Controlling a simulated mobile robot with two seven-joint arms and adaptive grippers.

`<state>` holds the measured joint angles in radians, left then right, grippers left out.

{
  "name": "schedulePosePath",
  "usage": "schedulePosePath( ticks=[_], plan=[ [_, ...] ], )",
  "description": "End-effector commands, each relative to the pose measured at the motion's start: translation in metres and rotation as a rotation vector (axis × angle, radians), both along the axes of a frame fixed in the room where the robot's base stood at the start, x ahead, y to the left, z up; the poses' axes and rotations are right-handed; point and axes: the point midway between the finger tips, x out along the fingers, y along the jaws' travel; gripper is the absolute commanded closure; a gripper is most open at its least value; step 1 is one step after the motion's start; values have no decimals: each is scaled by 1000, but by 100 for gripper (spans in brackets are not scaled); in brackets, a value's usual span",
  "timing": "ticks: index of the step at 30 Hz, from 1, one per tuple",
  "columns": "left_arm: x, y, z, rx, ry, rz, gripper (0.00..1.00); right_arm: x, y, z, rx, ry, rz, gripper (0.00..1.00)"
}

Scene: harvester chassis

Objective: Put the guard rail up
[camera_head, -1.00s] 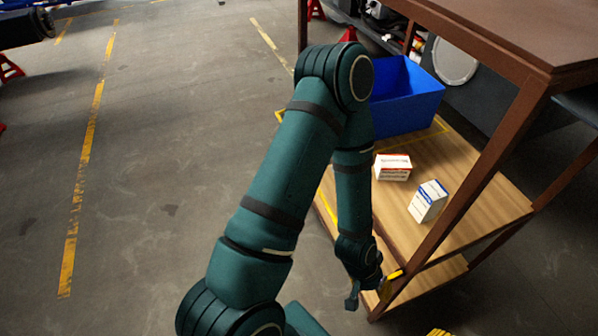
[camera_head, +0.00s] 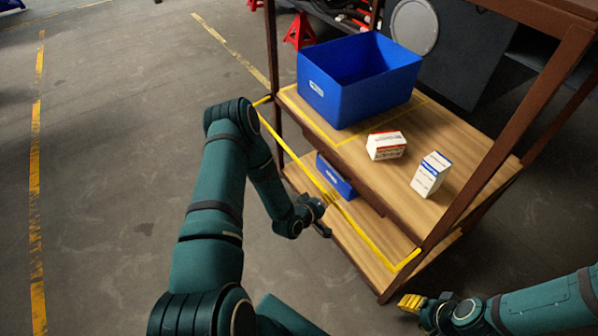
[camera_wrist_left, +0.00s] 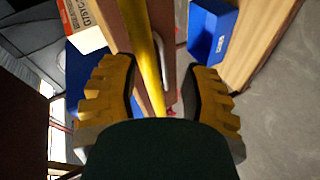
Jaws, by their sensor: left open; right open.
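The guard rail (camera_head: 372,240) is a thin yellow bar along the front of the wooden shelf unit. It runs from the left post to the front right post, slightly below the middle shelf's front edge. My left gripper (camera_head: 327,207) is at about the middle of the rail. In the left wrist view the rail (camera_wrist_left: 143,50) passes between the two yellow, spread fingers of that gripper (camera_wrist_left: 160,98); contact cannot be told. My right gripper (camera_head: 411,303) is open and empty at the lower right, in front of the shelf's right post.
A blue bin (camera_head: 345,100) and two small boxes, one red-and-white (camera_head: 386,146) and one blue-and-white (camera_head: 430,175), stand on the middle shelf (camera_head: 462,150). A smaller blue bin (camera_head: 336,180) is on the lower shelf (camera_head: 345,240). The floor at left is clear.

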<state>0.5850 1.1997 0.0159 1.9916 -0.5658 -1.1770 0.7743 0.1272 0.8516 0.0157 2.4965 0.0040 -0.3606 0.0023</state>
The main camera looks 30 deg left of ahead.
Motion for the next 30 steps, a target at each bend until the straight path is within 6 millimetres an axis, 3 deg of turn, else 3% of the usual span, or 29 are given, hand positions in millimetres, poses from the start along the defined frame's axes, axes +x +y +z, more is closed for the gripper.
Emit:
schedulePosePath(
  ticks=[1, 5, 12, 16, 20, 30],
  plan=[
    [2, 20, -14, -53, -69, 53, 54, 0, -1, -9, -1, 0, 0, 54],
    [-1, 63, -27, -210, -268, 150, 54, -1, 0, -20, 0, 1, 3, 54],
    [-39, 123, -43, -488, -593, 203, 54, -1, 0, -38, 1, 2, 7, 54],
    [-54, 135, -44, -564, -674, 192, 54, -1, 0, -41, 1, 2, 7, 54],
    [-51, 137, -40, -583, -693, 185, 54, -1, 0, -41, 1, 2, 7, 54],
    [4, 138, -20, -580, -692, 184, 54, 0, 0, -46, 0, 0, 6, 54]
  ],
)
